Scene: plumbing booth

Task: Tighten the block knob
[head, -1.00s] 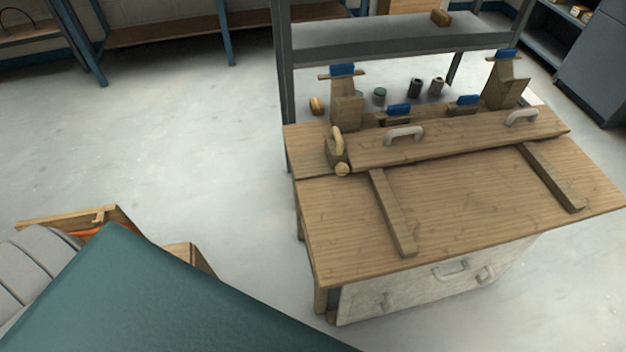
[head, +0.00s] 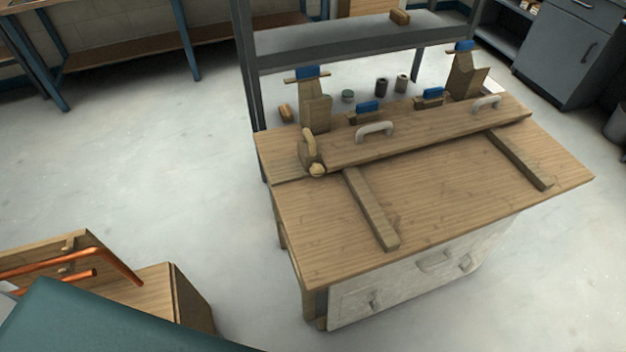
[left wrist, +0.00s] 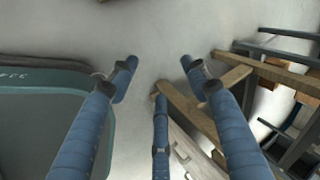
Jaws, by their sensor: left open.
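A small wooden block (head: 309,148) with a pale curved handle stands at the left end of a long board on the workbench (head: 430,190). A round pale knob (head: 317,170) sits at the block's front foot; how tight it is cannot be told. My left gripper (left wrist: 159,75) shows only in the left wrist view, its blue fingers spread and empty above the floor. The bench corner (left wrist: 185,112) lies beyond its fingers, apart from them. The knob is not clear in that view. My right gripper is in neither view.
The long board (head: 430,132) carries two white handles. Wooden uprights with blue tops (head: 313,100) stand behind it. Copper pipes (head: 60,262) lie by a wooden box (head: 180,300) at lower left. A grey shelf frame (head: 350,42) stands behind the bench. Floor left of the bench is clear.

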